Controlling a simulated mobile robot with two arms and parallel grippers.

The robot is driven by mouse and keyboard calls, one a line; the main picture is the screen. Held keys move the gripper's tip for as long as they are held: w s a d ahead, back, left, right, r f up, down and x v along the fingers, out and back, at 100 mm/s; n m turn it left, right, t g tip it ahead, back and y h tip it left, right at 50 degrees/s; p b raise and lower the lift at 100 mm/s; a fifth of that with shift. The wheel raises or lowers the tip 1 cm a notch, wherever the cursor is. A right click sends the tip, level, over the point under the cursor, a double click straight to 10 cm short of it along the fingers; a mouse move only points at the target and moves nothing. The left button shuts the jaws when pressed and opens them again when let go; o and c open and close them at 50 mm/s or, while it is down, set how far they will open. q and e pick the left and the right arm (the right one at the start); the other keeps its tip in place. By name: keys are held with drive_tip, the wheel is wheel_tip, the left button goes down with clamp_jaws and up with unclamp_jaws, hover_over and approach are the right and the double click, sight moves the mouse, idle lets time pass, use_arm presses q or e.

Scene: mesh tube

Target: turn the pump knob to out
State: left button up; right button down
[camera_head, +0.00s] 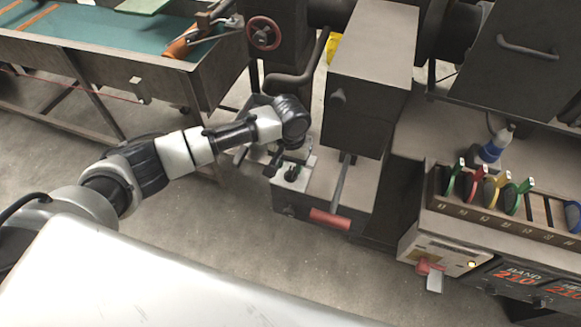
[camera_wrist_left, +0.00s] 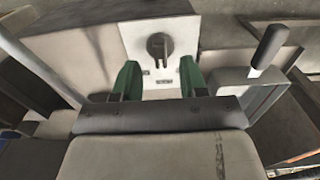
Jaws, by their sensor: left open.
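The pump knob (camera_wrist_left: 159,45) is a dark round knob with a raised grip bar, on a pale plate (camera_wrist_left: 188,70) with small dark markings beside the knob. In the left wrist view it lies beyond and between the tips of my left gripper (camera_wrist_left: 158,78), whose two green fingers are open and apart. No finger is seen touching the knob. In the head view my left gripper (camera_head: 291,172) points down over the pale plate on the low box, and the knob is hard to make out there. My right gripper is not in view.
A long bar with a red handle (camera_head: 330,219) is in front of the box. A large grey housing (camera_head: 372,55) rises behind. A rack of coloured tools (camera_head: 490,205) is at right.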

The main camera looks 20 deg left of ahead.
sight(291, 172)
use_arm(q)
drive_tip(key=shift+f, duration=1.9)
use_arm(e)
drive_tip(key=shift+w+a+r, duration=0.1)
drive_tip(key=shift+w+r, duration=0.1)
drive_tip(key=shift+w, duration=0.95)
use_arm(q)
drive_tip(key=shift+w, duration=0.1)
drive_tip(key=shift+c, duration=0.9)
clamp_jaws()
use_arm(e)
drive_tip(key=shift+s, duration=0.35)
